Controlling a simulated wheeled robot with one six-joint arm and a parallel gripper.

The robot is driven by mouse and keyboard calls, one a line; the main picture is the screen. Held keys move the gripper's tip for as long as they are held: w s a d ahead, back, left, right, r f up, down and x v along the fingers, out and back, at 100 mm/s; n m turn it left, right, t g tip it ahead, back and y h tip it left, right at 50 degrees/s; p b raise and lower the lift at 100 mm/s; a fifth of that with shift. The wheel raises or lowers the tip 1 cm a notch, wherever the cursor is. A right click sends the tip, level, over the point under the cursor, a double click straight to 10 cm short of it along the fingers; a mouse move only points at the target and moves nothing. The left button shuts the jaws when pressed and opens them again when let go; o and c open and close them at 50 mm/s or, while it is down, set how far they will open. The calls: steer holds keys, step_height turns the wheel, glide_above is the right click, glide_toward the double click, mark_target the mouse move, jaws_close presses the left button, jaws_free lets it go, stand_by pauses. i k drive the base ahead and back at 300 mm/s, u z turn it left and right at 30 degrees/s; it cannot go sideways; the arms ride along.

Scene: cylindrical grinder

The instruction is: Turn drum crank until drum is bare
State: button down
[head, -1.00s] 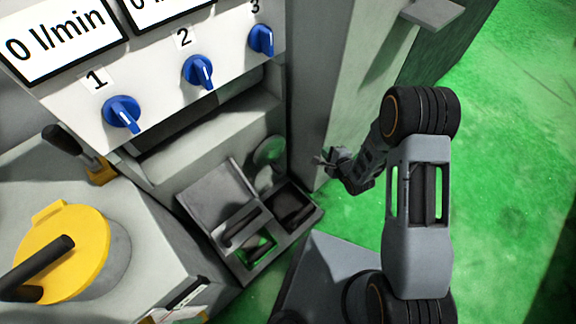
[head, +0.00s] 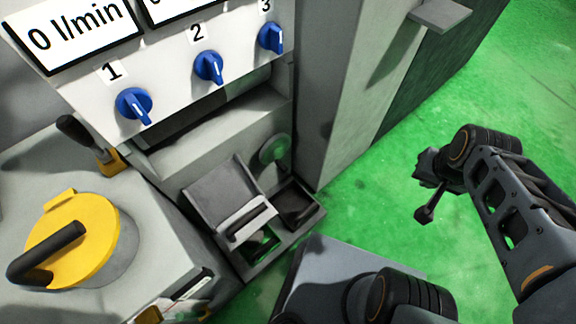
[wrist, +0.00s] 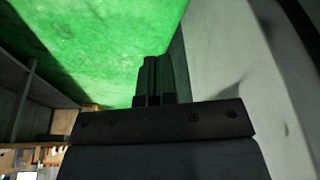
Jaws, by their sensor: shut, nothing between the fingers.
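A yellow disc (head: 72,238) with a black bar handle (head: 48,252) sits on a grey round body at the lower left of the head view. In that box a dark handle (head: 247,222) lies across a light plate. I cannot tell for sure which of these is the drum crank, or see a drum surface. My gripper (wrist: 151,70) is shut and empty. In the head view it is at the right, over the green floor, well apart from the machine.
Three blue knobs (head: 134,105) numbered 1 to 3 line the panel under the flow displays (head: 70,32). A black lever (head: 85,138) stands on a yellow base at the left. A grey column (head: 350,90) with a ledge (head: 440,14) rises at centre.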

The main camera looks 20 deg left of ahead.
mark_target(276, 146)
steer(key=k, duration=0.95)
steer(key=z, duration=1.05)
steer(key=i, duration=1)
steer(key=u, duration=3)
steer(key=i, duration=0.5)
steer(key=z, duration=0.05)
